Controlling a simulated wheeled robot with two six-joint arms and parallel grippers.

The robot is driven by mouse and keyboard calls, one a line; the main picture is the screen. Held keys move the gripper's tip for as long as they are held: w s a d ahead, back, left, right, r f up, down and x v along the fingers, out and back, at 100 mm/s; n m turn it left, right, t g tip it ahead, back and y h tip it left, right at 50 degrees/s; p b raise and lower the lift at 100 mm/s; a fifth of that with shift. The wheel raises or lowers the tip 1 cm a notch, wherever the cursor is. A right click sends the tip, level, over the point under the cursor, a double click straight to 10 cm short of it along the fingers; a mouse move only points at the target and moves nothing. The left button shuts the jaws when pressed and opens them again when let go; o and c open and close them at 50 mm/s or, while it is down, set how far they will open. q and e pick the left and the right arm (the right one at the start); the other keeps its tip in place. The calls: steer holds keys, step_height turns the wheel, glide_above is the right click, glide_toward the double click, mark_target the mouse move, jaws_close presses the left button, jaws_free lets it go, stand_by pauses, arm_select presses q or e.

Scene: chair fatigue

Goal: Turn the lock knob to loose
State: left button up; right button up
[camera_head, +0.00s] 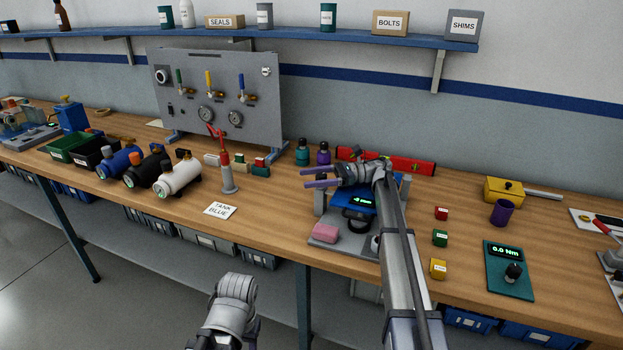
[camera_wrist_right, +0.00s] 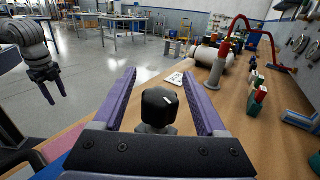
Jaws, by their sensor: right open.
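The knob cannot be made out there. A small green-lit display shows on the fixture's blue block (camera_head: 352,202). My left gripper (camera_wrist_right: 47,88) is open and empty, away from the bench; its arm shows low in the head view.
A "TANK BLUE" card (camera_head: 220,211) and a red-topped stand (camera_head: 227,175) are to the left. Small coloured blocks (camera_head: 440,238) and a torque meter (camera_head: 509,270) are right of my arm.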

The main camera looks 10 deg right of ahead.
steer(key=d, duration=0.7)
steer(key=shift+d, duration=0.4)
